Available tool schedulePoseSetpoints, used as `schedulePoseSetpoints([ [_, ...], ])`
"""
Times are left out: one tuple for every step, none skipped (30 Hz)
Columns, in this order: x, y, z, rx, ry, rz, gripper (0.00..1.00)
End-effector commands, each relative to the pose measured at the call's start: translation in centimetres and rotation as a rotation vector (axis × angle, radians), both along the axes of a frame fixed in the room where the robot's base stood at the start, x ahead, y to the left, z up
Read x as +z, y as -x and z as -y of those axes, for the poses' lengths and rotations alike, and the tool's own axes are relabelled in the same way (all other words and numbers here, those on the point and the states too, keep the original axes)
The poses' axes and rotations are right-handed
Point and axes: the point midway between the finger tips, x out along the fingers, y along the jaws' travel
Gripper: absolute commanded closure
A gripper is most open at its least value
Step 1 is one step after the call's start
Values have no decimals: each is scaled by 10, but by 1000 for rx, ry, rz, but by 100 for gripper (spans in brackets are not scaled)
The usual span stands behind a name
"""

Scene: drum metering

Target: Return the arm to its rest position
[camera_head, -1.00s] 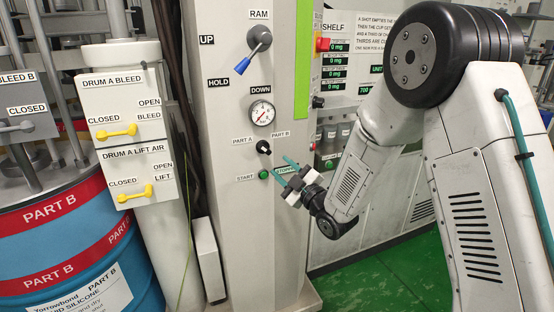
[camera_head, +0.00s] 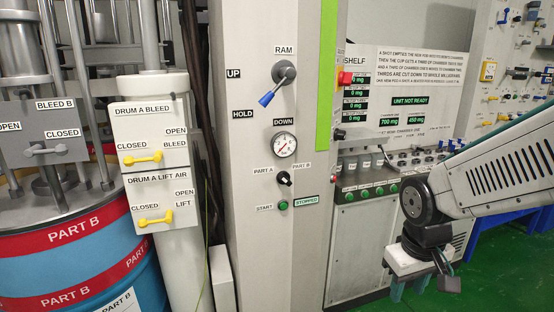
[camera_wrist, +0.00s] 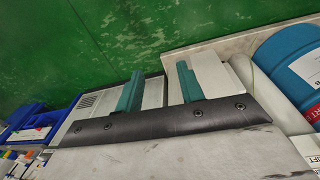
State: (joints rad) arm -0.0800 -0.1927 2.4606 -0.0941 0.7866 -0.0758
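My gripper (camera_head: 408,290) hangs low at the right in the head view, below my bent arm, with its fingers pointing down. In the wrist view its two teal fingers (camera_wrist: 160,70) stand apart with nothing between them. It is away from the grey column with the ram lever (camera_head: 273,90), the pressure gauge (camera_head: 284,145) and the green START button (camera_head: 283,205). The lever's blue handle points down and left. A label beside the button reads STOPPED. The fingertips are partly cut off or hidden in the head view.
The Part B drum (camera_head: 80,265) and the panel with yellow valve handles (camera_head: 150,160) stand at the left. A display panel (camera_head: 410,95) reading UNIT NOT READY is behind, above a cabinet (camera_head: 360,235).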

Motion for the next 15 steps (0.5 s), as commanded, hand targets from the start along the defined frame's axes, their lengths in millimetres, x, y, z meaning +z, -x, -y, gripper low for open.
schedulePoseSetpoints([
  [15,25,4,-43,-6,-33,62],
  [23,39,5,-68,-10,-57,62],
  [32,57,7,-96,-15,-85,62],
  [38,71,8,-118,-20,-104,62],
  [45,84,8,-135,-26,-117,62],
  [53,99,9,-156,-32,-131,62],
  [58,110,9,-169,-38,-135,62],
  [63,119,10,-179,-43,-136,62],
  [69,129,10,-190,-52,-128,62],
  [73,134,10,-195,-58,-115,62],
  [77,138,11,-198,-63,-99,62],
  [81,141,11,-202,-68,-69,62],
  [84,143,12,-205,-71,-51,62],
  [87,145,12,-206,-73,-33,62],
  [90,146,13,-209,-75,-13,62],
])
